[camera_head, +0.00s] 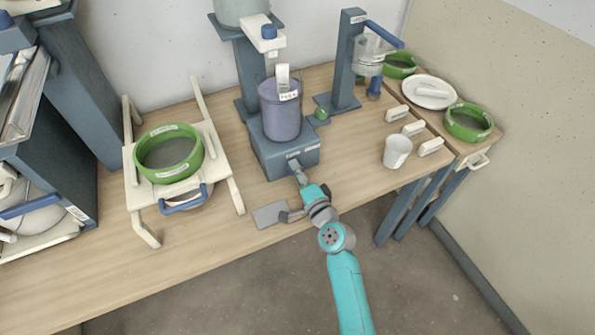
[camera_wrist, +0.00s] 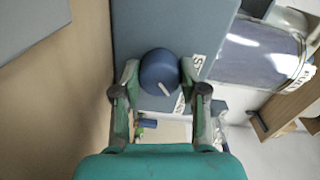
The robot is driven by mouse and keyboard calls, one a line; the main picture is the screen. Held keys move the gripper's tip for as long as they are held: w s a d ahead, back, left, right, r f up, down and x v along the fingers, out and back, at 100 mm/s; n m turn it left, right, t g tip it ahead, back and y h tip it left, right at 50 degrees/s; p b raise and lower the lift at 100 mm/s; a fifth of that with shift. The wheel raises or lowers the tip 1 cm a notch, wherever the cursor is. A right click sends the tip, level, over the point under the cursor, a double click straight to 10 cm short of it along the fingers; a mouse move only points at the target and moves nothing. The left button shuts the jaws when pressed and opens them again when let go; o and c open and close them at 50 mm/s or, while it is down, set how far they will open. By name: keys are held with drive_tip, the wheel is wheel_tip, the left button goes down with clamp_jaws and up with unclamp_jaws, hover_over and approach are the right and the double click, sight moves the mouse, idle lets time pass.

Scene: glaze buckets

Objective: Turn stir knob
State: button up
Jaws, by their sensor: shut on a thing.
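The stir knob (camera_wrist: 159,72) is a round dark blue knob with a pale pointer line, on the front of the blue-grey stirring machine (camera_head: 272,160). In the wrist view my gripper (camera_wrist: 160,66) has one finger on each side of the knob and is shut on it. The pale line points down and to the right in that view. In the head view my gripper (camera_head: 297,170) reaches the front face of the machine and hides the knob. A clear bucket of purple-grey glaze (camera_head: 282,118) stands on the machine; it also shows in the wrist view (camera_wrist: 258,52).
A grey plate (camera_head: 270,214) lies at the table's front edge, left of my gripper. A white cup (camera_head: 397,152) and several white blocks stand to the right. A green-rimmed sieve (camera_head: 168,153) rests on a white rack (camera_head: 135,195) to the left. The wooden table (camera_head: 90,265) is clear at front left.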

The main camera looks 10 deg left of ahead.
drive_tip(key=shift+n, duration=0.8)
drive_tip(key=shift+f, duration=0.1)
drive_tip(key=o, duration=1.1)
drive_tip(key=shift+o, duration=0.2)
drive_tip(key=shift+s, duration=0.1)
drive_tip(key=v, duration=1.2)
